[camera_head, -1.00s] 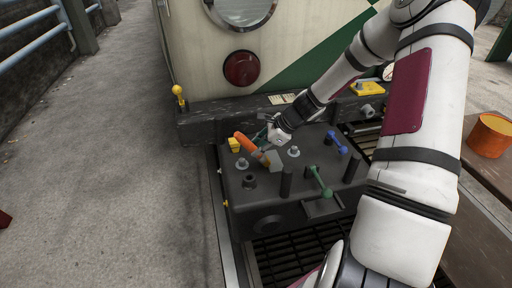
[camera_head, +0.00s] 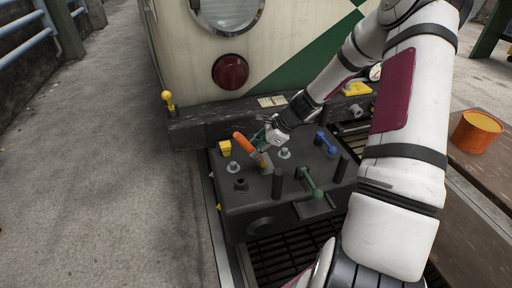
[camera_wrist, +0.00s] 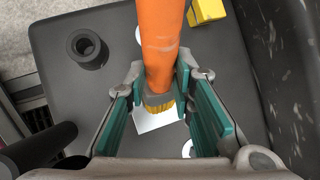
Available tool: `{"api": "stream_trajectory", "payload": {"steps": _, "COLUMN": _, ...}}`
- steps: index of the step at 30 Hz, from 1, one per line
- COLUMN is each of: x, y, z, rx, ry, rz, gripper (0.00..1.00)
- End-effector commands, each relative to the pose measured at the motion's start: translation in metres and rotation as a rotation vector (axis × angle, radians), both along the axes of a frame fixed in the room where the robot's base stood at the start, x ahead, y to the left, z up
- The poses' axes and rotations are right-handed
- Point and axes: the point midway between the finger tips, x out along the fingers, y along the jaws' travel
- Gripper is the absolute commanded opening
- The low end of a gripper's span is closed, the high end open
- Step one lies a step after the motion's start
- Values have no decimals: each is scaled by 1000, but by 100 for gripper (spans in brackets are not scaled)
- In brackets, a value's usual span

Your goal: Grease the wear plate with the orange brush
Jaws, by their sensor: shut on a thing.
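My gripper (camera_head: 267,144) is shut on the orange brush (camera_head: 243,143), whose handle leans up and to the left over a dark box. In the wrist view the orange handle (camera_wrist: 160,45) passes between my green-padded fingers (camera_wrist: 166,110). Its yellow bristles (camera_wrist: 160,104) point down at a bright, pale plate (camera_wrist: 150,123), which looks like the wear plate. The bristles overlap the plate in this view; whether they touch it I cannot tell. In the head view the brush and gripper hide most of the plate.
The dark box (camera_head: 235,200) carries upright posts, bolts, a yellow block (camera_head: 224,147), a green handle (camera_head: 312,184) and a blue handle (camera_head: 327,143). An orange can (camera_head: 476,132) stands on the bench at right. The tram front (camera_head: 290,60) rises behind. The floor at left is clear.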

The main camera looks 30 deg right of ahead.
Motion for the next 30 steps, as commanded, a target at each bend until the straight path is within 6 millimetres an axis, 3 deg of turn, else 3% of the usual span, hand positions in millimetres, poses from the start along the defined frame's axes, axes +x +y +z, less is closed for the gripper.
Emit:
{"api": "stream_trajectory", "payload": {"steps": 8, "x": 1, "y": -1, "z": 8, "rx": -1, "ry": -3, "rz": 1, "gripper": 0}}
{"api": "stream_trajectory", "payload": {"steps": 21, "x": -7, "y": -26, "z": 8, "rx": 1, "ry": -4, "rz": 1, "gripper": 0}}
{"api": "stream_trajectory", "payload": {"steps": 30, "x": -7, "y": -27, "z": 8, "rx": 0, "ry": -4, "rz": 2, "gripper": 0}}
